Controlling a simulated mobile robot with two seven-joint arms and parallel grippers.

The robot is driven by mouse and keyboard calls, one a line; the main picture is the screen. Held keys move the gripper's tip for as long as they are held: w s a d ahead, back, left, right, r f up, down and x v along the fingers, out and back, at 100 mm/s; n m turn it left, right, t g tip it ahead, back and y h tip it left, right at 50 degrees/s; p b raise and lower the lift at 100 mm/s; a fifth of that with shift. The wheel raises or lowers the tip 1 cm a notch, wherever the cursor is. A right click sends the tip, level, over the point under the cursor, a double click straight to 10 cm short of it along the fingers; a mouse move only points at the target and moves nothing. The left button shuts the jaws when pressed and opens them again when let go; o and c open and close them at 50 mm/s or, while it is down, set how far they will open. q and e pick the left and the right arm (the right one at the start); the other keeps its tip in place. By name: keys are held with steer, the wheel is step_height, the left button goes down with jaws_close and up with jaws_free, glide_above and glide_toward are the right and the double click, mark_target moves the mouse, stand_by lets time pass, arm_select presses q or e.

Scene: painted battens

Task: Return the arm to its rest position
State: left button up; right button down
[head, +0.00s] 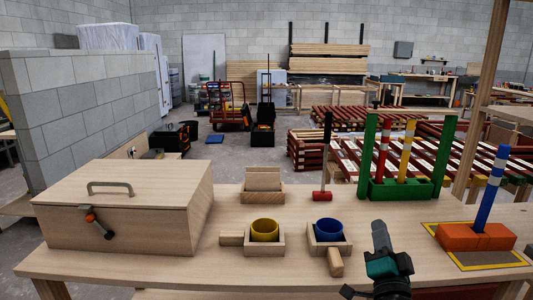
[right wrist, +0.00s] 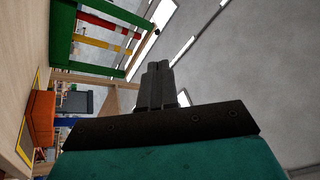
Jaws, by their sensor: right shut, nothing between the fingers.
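My right gripper (head: 380,234) is at the table's front edge in the head view, right of the blue cup and left of the orange block. Its fingers are shut and empty, and they also show in the right wrist view (right wrist: 158,85). A green rack (head: 405,188) holding a red-striped and a yellow-striped batten stands behind it. A blue-and-white batten (head: 490,190) stands tilted in an orange block (head: 475,237) to the right. The orange block also shows in the right wrist view (right wrist: 40,117). My left gripper is not in view.
A wooden box (head: 125,205) with a handle stands on the left of the table (head: 210,262). Yellow (head: 264,230) and blue (head: 328,230) cups sit in wooden holders. Bare tabletop lies between the cups and the rack.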

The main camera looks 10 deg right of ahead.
steer(key=s+a+f+n+g+y+p, duration=0.2)
steer(key=s+a+f+n+g+y, duration=0.7)
steer(key=s+a+f+n, duration=0.7)
steer(key=s+a+f+g, duration=0.1)
steer(key=s+a+f, duration=0.1)
steer(key=s+f, duration=0.2)
steer(key=shift+a+f+y+p, duration=0.4)
steer(key=shift+f, duration=0.45)
